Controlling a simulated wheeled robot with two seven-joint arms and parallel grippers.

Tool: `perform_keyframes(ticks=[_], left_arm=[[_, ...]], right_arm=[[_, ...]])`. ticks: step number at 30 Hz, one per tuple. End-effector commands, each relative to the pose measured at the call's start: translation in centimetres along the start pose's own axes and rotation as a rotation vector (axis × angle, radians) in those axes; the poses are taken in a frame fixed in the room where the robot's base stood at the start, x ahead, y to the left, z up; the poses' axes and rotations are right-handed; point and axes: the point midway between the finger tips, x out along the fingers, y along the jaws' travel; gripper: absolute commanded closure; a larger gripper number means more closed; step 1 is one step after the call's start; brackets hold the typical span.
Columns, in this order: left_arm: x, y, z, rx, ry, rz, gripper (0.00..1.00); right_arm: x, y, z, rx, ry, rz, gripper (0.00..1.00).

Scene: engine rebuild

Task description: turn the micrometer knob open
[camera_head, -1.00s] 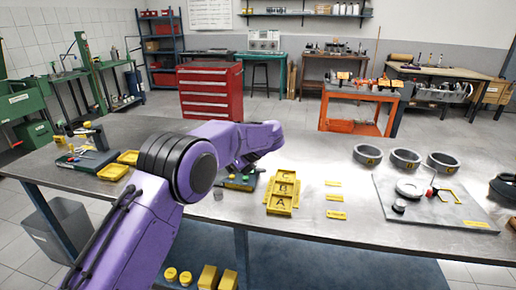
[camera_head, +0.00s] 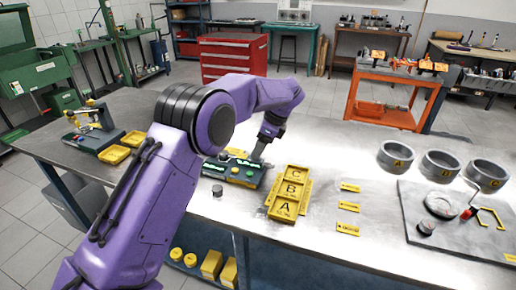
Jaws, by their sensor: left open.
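My left gripper (camera_head: 259,153) reaches down to a dark box-shaped device (camera_head: 239,176) with green and yellow spots on its front, on the steel bench. The gripper is open; its fingertips are small and overlap the device's right part. I cannot tell whether they touch it. No micrometer knob can be made out clearly; the gripper and my purple arm hide part of the device. A small grey cylinder (camera_head: 217,191) stands in front of the device. My right gripper is not in view.
Yellow trays marked A, B and C (camera_head: 287,205) lie just right of the device. Several dark rings (camera_head: 440,165) and a grey plate (camera_head: 455,240) with parts are farther right. Another device (camera_head: 93,138) and yellow trays stand at left.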

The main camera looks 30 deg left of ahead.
Motion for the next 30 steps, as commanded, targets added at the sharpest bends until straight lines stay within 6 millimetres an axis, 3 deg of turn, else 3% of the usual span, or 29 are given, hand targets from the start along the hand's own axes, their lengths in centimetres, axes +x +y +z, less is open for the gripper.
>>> perform_keyframes(ticks=[5, 12, 13, 18, 30], left_arm=[[1.7, 0.0, 0.0, 0.001, 0.000, -0.001, 0.44], [1.9, 0.0, -0.1, 0.003, 0.000, -0.002, 0.44], [1.9, 0.0, -0.1, 0.003, 0.000, -0.002, 0.47], [1.9, -0.1, -0.1, 0.003, -0.001, -0.002, 1.00], [2.2, 0.0, -0.3, 0.060, 0.001, -0.026, 1.00]], right_arm=[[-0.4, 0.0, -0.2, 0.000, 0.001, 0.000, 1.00], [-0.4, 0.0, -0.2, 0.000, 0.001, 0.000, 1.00], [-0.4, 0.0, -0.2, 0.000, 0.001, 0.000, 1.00], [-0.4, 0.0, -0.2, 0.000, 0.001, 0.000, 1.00], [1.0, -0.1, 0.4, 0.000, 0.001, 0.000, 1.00]])
